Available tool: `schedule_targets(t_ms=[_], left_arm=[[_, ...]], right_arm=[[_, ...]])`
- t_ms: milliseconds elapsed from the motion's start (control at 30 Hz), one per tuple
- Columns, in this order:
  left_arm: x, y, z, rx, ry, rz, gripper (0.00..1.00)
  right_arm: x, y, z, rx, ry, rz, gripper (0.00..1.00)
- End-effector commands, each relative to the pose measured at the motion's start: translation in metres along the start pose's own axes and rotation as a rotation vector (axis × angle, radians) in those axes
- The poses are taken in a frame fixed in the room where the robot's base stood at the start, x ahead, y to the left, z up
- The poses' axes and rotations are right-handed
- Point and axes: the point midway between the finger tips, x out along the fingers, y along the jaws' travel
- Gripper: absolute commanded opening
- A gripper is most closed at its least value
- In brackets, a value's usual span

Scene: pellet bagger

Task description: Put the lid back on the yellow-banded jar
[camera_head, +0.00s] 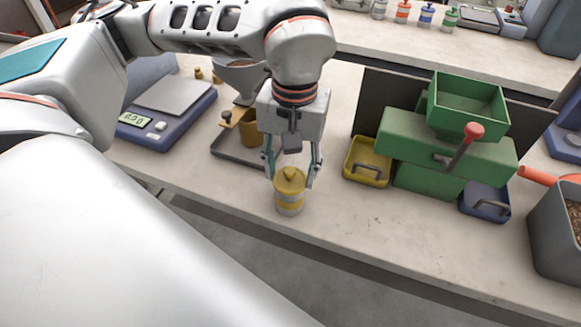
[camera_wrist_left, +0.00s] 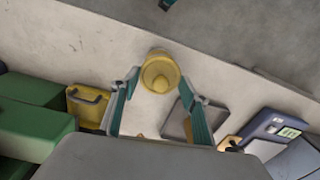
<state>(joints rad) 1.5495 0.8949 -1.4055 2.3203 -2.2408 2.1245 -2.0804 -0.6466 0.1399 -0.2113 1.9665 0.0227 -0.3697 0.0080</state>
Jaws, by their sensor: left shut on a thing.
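The yellow-banded jar (camera_head: 290,208) stands upright near the front edge of the bench, pale with a yellow band. A yellow lid (camera_head: 291,183) with a small knob is at its top; whether it is fully seated I cannot tell. The lid shows from above in the left wrist view (camera_wrist_left: 159,75), where it hides most of the jar. My left gripper (camera_head: 293,174) points down over the jar, its two teal-padded fingers (camera_wrist_left: 159,78) on opposite sides of the lid, shut on it. My right gripper is not in view.
A grey tray (camera_head: 228,148) with a funnel stand is behind and left of the jar, and a blue scale (camera_head: 165,128) farther left. Right stand a yellow bin (camera_head: 353,178), a green machine (camera_head: 400,130) with a red-knobbed lever, and a blue bin (camera_head: 470,207).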

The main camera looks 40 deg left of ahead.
Motion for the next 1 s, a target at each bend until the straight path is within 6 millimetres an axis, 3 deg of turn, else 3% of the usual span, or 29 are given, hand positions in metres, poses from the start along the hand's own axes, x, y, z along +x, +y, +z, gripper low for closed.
schedule_targets(t_ms=[400, 433, 500, 767, 833, 1000], left_arm=[[0.0007, 0.0001, -0.0003, -0.001, 0.000, 0.000, 0.34], [0.0007, 0.0001, -0.0003, -0.001, 0.000, 0.000, 0.48], [0.0007, 0.0001, -0.0003, 0.000, 0.000, 0.000, 0.65], [0.0007, 0.0001, -0.0002, 0.000, 0.000, 0.000, 0.65], [0.0007, 0.0001, -0.0002, 0.000, 0.000, 0.000, 0.81], [0.0007, 0.0001, -0.0002, 0.000, 0.000, 0.000, 0.81]], right_arm=[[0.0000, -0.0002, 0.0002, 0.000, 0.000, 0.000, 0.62], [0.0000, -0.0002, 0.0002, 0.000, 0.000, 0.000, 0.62], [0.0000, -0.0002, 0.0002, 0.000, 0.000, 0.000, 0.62], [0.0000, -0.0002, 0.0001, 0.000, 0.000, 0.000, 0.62], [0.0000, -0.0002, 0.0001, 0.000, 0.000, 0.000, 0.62], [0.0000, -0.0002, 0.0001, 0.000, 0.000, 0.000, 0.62]])
